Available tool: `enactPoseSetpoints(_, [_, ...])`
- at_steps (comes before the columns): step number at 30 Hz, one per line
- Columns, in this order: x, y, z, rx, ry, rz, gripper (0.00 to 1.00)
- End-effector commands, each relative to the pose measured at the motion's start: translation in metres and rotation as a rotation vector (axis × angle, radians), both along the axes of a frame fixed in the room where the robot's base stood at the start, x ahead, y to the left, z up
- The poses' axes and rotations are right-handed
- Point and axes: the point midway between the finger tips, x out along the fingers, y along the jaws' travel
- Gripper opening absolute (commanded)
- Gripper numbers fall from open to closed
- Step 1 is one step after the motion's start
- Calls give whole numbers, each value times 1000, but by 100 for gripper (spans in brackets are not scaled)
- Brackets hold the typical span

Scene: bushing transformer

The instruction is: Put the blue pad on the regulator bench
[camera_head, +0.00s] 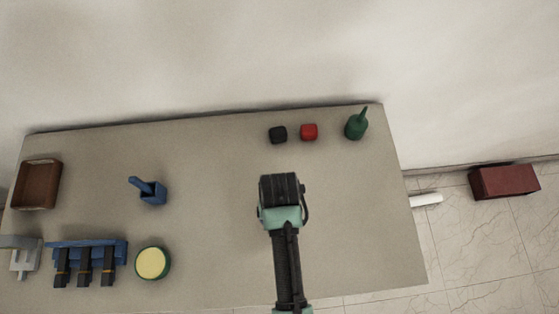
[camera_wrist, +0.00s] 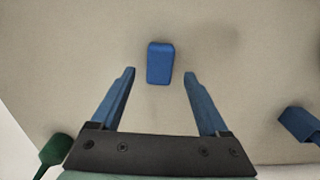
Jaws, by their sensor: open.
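The blue pad (camera_wrist: 160,62) is a small rounded block lying on the grey tabletop in the wrist view. My gripper (camera_wrist: 160,74) is open, its two blue fingers apart. In that picture the pad appears between and slightly beyond the fingertips, with clear gaps on both sides. I cannot tell how high the fingers are above it. In the head view my arm (camera_head: 286,262) reaches over the middle of the table (camera_head: 215,205), and the pad is hidden. No label shows which surface is the regulator bench.
A black cube (camera_head: 278,134), red cube (camera_head: 309,132) and green bottle (camera_head: 355,127) stand at the back right. A blue holder (camera_head: 152,192), brown tray (camera_head: 37,185), blue rack (camera_head: 88,252) and yellow-topped round item (camera_head: 152,263) are left. A dark red box (camera_head: 504,181) is beyond the table.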

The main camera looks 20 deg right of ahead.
Motion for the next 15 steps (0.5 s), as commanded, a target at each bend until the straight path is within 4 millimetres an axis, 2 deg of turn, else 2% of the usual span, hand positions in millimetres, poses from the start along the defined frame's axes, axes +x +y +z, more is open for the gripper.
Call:
enactPoseSetpoints(3, [1,0,26,-2,-7,1,78])
enactPoseSetpoints(9, [1,0,61,-1,-4,0,78])
enactPoseSetpoints(15, [0,0,77,0,-1,1,78])
